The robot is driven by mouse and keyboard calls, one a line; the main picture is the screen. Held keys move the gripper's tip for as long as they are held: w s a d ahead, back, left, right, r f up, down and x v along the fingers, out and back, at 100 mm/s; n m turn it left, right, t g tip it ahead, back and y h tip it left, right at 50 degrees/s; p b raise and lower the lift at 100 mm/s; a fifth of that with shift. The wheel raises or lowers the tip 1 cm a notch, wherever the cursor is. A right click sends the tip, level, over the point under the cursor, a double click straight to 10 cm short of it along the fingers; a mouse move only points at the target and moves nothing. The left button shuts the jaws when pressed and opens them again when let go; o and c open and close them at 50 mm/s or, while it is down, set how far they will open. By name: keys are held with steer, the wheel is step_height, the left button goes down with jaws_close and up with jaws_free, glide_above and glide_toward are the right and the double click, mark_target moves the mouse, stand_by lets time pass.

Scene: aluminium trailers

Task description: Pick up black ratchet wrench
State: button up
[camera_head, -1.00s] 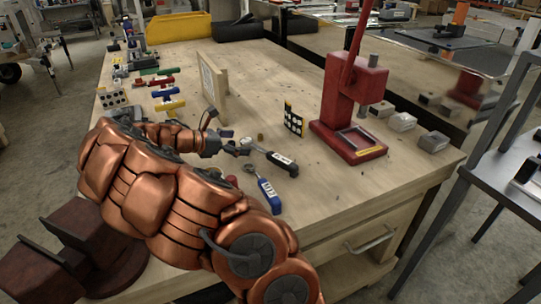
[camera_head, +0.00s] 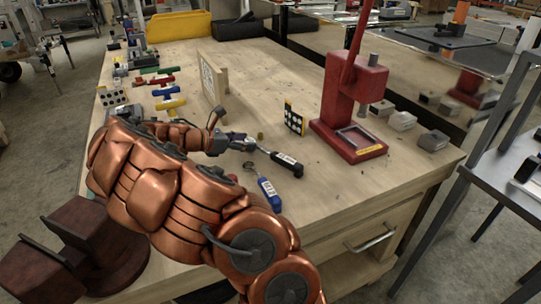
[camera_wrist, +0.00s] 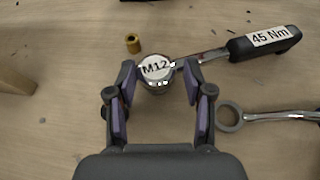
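The black ratchet wrench (camera_head: 287,163) lies on the wooden workbench, its black handle pointing to the front right. In the wrist view its handle (camera_wrist: 265,43) carries a "45 Nm" label, and its round head is marked "M12" (camera_wrist: 156,69). My gripper (camera_wrist: 159,68) is open, with its two fingers on either side of the head and small gaps visible. In the head view my gripper (camera_head: 241,140) is at the wrench's head end, partly hidden by my arm. Whether the fingers are at the head's height is unclear.
A blue-handled wrench (camera_head: 268,192) lies close by; its ring end (camera_wrist: 229,117) is right of my fingers. A small brass piece (camera_wrist: 132,43) stands near the head. A wooden upright panel (camera_head: 214,82) and a red press (camera_head: 349,110) flank the area.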

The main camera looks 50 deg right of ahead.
jaws_close()
steer(key=shift+r, duration=0.1)
